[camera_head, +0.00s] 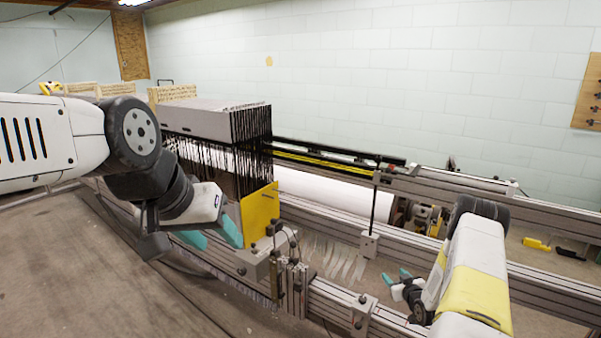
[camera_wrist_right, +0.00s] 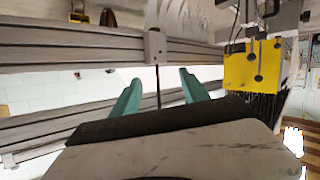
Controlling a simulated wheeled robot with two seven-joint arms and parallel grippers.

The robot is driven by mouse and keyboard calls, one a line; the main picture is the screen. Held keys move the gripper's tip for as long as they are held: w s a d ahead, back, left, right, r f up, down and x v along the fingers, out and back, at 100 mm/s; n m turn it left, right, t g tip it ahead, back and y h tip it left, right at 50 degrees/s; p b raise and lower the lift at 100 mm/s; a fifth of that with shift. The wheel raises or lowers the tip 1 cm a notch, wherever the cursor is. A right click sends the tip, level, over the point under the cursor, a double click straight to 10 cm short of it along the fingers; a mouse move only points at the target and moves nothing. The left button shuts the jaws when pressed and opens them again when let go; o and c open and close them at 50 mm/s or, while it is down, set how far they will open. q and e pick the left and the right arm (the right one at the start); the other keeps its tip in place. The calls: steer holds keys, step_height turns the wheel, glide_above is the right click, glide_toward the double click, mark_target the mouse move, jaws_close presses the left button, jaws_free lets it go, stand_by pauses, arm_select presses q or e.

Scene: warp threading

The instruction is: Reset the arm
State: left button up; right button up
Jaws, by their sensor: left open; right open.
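My left gripper (camera_head: 213,238) has teal fingers spread apart, in front of the frame and just left of the yellow plate. My right gripper (camera_head: 397,277) is at the lower right of the head view, beside the front rail. In the right wrist view its two teal fingers (camera_wrist_right: 160,95) stand apart with nothing between them. The warp frame (camera_head: 210,122) is a grey-topped stack of dark upright wires with a yellow plate (camera_head: 259,212) at its right end. The yellow plate also shows in the right wrist view (camera_wrist_right: 252,68).
Long aluminium rails (camera_head: 330,222) run across the scene, with a white roll (camera_head: 325,195) between them. Thin pale strips (camera_head: 340,262) hang right of the yellow plate. A thin upright rod (camera_head: 373,205) stands on the rail. The floor at lower left is clear.

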step_height(320, 180, up, 19)
steer(key=w+a+g+h, duration=0.1)
steer(key=w+g, duration=0.1)
steer(key=w, duration=0.1)
steer(key=s+a+r+m+g, duration=0.1)
steer(key=s+a+r, duration=0.25)
steer(key=r, duration=0.35)
steer(key=s+a+r+g, duration=0.15)
steer(key=s+r, duration=0.25)
steer(key=r, duration=0.4)
steer(key=s+a+r+g, duration=0.1)
steer(key=s+a+r, duration=0.25)
steer(key=s, duration=0.45)
steer(key=s+a+r+m, duration=0.1)
steer(key=s+a+r, duration=0.25)
steer(key=s, duration=0.35)
steer(key=s+a+r+g, duration=0.1)
steer(key=s+a+r, duration=0.25)
steer(key=s, duration=0.45)
steer(key=s+a+g+y, duration=0.1)
steer(key=s+a+y, duration=0.1)
steer(key=s, duration=1)
steer(key=shift+a+r, duration=0.15)
steer(key=shift+a, duration=0.7)
steer(key=shift+g, duration=0.25)
